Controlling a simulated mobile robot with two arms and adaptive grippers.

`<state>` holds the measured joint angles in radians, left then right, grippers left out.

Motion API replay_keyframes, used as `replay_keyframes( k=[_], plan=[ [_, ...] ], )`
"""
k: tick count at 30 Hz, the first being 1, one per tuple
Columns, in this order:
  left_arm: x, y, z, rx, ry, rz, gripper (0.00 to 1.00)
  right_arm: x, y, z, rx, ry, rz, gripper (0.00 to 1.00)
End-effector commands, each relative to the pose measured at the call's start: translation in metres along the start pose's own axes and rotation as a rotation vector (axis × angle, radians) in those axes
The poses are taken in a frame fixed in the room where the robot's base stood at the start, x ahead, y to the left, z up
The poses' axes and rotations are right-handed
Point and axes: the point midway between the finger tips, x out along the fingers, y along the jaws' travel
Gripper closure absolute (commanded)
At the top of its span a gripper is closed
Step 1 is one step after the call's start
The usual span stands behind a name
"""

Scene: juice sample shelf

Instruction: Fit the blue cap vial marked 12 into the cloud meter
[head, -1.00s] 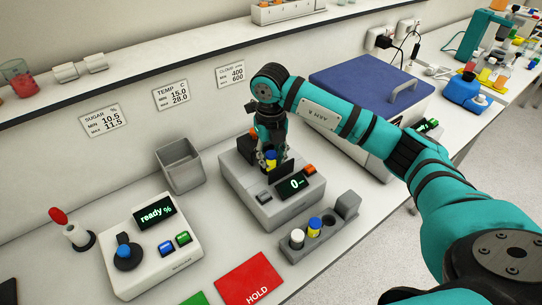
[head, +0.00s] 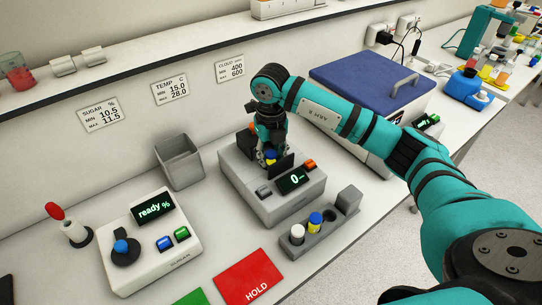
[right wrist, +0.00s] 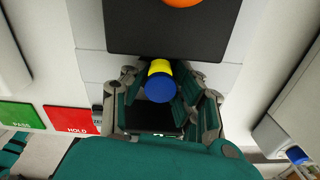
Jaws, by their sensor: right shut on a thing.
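My right gripper (head: 270,155) is shut on a vial with a blue cap and a yellow band (head: 271,156). In the right wrist view its blue cap (right wrist: 160,89) sits between the fingers. I cannot read a number on it. The cloud meter (head: 260,201) is a grey box with a display reading 0 and an orange button. The vial is at the meter's top, behind a dark upright plate that hides its lower end. I cannot tell how deep it sits in the opening. My left gripper is not in view.
A grey rack (head: 325,237) in front of the meter holds a white-capped vial (head: 297,234) and another blue-capped vial (head: 315,221). A sugar meter (head: 155,245) reading ready stands left. A red HOLD mat (head: 250,277) lies in front; a grey bin (head: 180,163) stands behind.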

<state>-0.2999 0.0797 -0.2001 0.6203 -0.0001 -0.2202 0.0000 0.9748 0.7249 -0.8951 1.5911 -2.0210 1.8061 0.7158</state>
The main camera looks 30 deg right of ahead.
Motion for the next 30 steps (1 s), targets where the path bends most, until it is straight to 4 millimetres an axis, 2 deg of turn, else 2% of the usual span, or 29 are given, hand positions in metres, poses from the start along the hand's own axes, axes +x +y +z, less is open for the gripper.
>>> replay_keyframes(
  k=[1,6,7,13,25,30],
  plan=[
    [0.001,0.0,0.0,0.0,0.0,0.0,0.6,0.005,0.0,-0.002,-0.001,0.01,-0.002,1.0],
    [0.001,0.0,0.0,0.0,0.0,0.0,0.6,0.006,0.001,-0.003,-0.002,0.013,-0.002,1.0],
    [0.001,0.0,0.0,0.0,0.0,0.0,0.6,0.007,0.001,-0.003,-0.002,0.014,-0.002,0.71],
    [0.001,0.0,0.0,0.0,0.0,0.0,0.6,0.008,0.001,-0.004,-0.002,0.017,-0.004,0.45],
    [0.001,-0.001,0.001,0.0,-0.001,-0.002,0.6,0.005,0.0,-0.003,-0.001,0.014,-0.004,0.45],
    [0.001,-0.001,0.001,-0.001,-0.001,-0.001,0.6,-0.012,0.0,-0.002,0.0,0.008,-0.002,0.45]
  ],
)
